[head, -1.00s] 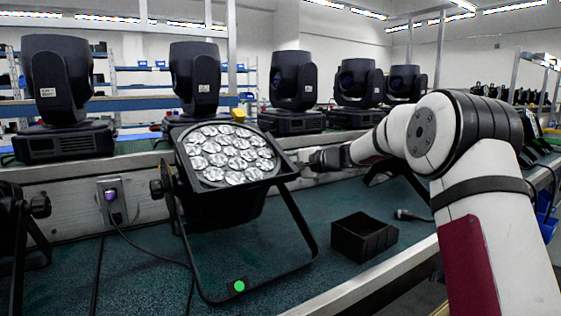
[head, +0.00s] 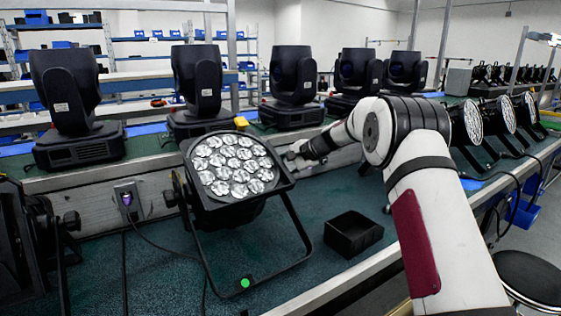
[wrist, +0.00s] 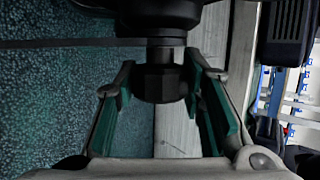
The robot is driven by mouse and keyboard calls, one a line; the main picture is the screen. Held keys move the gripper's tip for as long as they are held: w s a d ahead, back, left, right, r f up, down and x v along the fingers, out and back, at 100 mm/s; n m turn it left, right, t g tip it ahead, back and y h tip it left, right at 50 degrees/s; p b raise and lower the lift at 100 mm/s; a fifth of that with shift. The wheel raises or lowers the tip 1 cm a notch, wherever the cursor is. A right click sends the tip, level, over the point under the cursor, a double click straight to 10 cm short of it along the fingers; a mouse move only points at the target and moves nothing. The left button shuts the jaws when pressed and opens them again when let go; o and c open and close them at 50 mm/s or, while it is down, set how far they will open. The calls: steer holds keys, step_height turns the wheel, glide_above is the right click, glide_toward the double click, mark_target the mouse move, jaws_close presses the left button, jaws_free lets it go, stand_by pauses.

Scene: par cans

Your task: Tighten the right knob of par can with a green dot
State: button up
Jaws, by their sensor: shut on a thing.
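The par can (head: 238,168) with the green dot (head: 245,283) stands on the teal bench, its lens face tilted up on a black bracket stand. The dot is at the foot of the bracket. Its left knob (head: 171,198) shows on the left side. In the wrist view, the dark right knob (wrist: 160,84) sits between the green-padded fingers of my gripper (wrist: 162,92), which is shut on it. In the head view, my gripper (head: 294,157) is at the can's right side, where the can's edge and my arm largely hide the knob.
An open black box (head: 353,234) stands on the bench right of the can. Another fixture (head: 40,225) is close on the left. Several moving-head lights (head: 293,85) line the raised shelf behind. More par cans (head: 474,122) stand at the right. A cable crosses the bench.

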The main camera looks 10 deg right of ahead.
steer(key=shift+d+f+g+h+p, duration=0.1)
steer(key=shift+g+h+p, duration=0.4)
steer(key=shift+g+p, duration=0.3)
steer(key=o, duration=1.2)
steer(key=shift+s+d+r, duration=0.15)
steer(key=shift+r, duration=0.2)
steer(key=v, duration=1.1)
steer(key=shift+d+r, duration=0.1)
